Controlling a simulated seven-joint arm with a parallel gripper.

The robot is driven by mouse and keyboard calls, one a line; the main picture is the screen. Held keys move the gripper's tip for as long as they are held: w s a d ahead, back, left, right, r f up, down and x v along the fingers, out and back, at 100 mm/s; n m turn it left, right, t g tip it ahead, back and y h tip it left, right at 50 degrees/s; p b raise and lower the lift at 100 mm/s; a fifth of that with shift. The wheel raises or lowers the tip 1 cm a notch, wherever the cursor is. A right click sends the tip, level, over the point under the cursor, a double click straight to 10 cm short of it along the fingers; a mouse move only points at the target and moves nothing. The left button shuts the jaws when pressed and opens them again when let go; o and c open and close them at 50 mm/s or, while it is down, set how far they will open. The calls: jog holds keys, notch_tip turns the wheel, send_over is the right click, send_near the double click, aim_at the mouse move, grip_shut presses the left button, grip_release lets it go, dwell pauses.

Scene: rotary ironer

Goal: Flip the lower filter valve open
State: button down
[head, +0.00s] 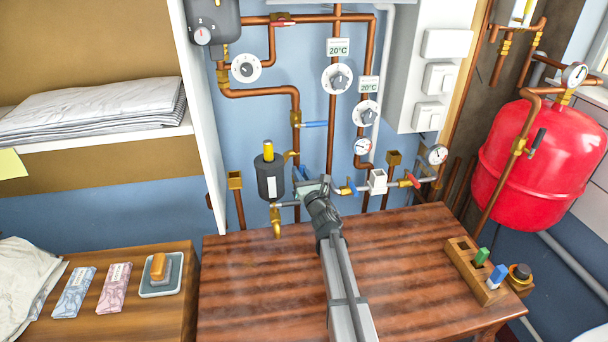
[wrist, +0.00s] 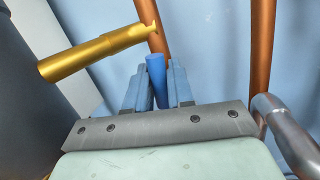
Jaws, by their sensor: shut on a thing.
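The filter (head: 270,180) is a dark grey cylinder with a yellow top, on the pipework against the blue wall. A blue valve handle (head: 303,172) shows just right of it, at the end of my arm. My gripper (head: 308,183) reaches over the wooden table to this handle. In the wrist view, my gripper's two fingers (wrist: 157,85) are shut on the blue handle (wrist: 155,66), which stands upright between them. The valve body under the handle is hidden by my gripper.
A brass piece (wrist: 95,52) lies close to the left of my fingers, and copper pipes stand behind. Another blue lever (head: 314,124) sits higher up. A second blue handle (head: 352,187) and a red one (head: 412,179) are to the right. The wooden table (head: 250,290) is mostly clear.

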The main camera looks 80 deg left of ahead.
jog(key=shift+s+n, duration=0.3)
jog(key=shift+n, duration=0.5)
jog(key=c, duration=1.1)
grip_release()
